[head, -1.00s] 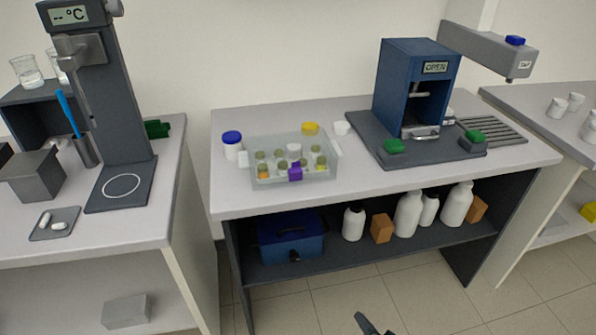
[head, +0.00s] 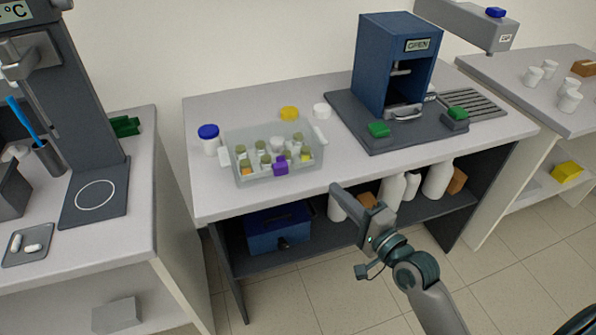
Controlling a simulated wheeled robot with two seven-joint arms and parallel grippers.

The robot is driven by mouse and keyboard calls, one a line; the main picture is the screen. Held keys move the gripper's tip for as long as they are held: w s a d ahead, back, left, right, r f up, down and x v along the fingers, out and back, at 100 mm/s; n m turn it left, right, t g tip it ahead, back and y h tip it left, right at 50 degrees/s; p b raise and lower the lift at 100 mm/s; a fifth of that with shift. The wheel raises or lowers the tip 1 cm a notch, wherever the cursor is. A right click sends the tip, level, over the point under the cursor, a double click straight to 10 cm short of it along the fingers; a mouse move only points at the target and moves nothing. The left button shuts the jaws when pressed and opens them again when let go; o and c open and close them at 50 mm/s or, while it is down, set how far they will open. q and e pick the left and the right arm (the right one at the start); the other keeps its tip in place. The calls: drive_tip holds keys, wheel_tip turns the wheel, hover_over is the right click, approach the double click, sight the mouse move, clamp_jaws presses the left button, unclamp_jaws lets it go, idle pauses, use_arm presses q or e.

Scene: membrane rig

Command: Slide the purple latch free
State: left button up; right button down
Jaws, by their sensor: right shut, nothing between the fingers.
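The purple latch (head: 281,166) sits on the front wall of a clear box (head: 303,172) on the middle bench. Several small capped vials (head: 262,158) stand inside the box. My right gripper (head: 337,188) is shut and empty, in front of the bench's front edge, to the right of the latch and apart from it. My left gripper is not in view.
A blue-capped white jar (head: 209,140) stands left of the box; a yellow lid (head: 289,113) and a white lid (head: 322,110) lie behind it. A blue press (head: 390,65) stands right on a dark base (head: 350,125). The bench front (head: 240,204) is clear.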

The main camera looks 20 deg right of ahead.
sight(281, 169)
drive_tip(key=shift+w, duration=0.1)
